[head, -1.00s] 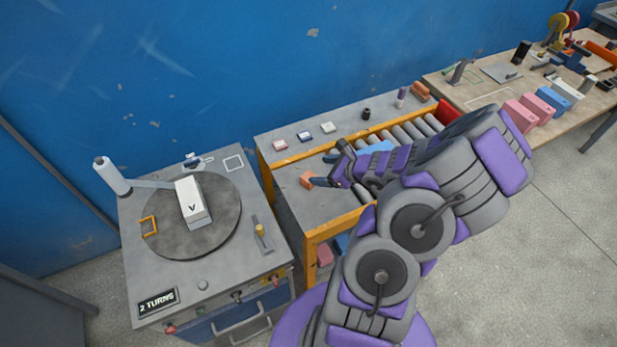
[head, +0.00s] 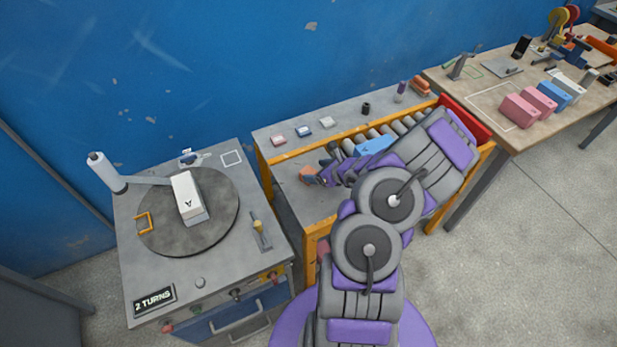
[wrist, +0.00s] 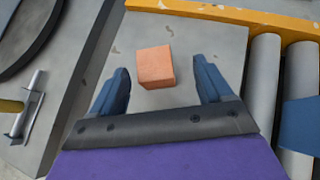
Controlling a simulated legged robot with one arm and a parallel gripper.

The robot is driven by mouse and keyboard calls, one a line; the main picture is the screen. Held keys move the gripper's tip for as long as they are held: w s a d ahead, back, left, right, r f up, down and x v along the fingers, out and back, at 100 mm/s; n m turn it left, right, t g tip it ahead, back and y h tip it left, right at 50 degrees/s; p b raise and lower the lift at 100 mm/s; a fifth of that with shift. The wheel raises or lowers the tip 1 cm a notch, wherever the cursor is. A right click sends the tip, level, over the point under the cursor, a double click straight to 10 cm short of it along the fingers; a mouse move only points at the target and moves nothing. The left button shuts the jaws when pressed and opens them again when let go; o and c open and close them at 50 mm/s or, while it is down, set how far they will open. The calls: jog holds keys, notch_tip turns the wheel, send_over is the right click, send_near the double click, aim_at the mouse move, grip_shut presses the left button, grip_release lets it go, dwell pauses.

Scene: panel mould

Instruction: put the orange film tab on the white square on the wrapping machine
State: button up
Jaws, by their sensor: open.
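The orange block (head: 308,173), the one thing here that fits the orange film tab, lies on the grey plate at the left end of the roller conveyor. In the wrist view the block (wrist: 155,66) shows between my gripper's (wrist: 162,68) two open fingers, with space on both sides. My gripper (head: 318,178) is open and empty; in the head view it is close to the block and partly hides it. The white square (head: 232,158) is an empty outline at the back right of the wrapping machine's (head: 215,255) top.
The machine's round turntable (head: 225,225) carries a white box (head: 188,197) and an orange bracket (head: 143,222). A film roll (head: 105,170) stands at left. A yellow-knobbed lever (head: 258,232) rises at right. A yellow rail (head: 345,138) and rollers border the plate; a blue box (head: 373,146) lies on them.

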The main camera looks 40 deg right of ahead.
aim_at(309, 172)
jog(key=x, duration=0.1)
jog(key=b+x, duration=0.1)
jog(key=x, duration=0.3)
jog(key=shift+a+f+b, duration=0.3)
jog(key=shift+a+f, duration=0.05)
jog(key=shift+a, duration=0.05)
jog(key=shift+w+f, duration=0.2)
jog(key=shift+w, duration=0.3)
jog(key=shift+c, duration=0.3)
jog(key=c, duration=1.1)
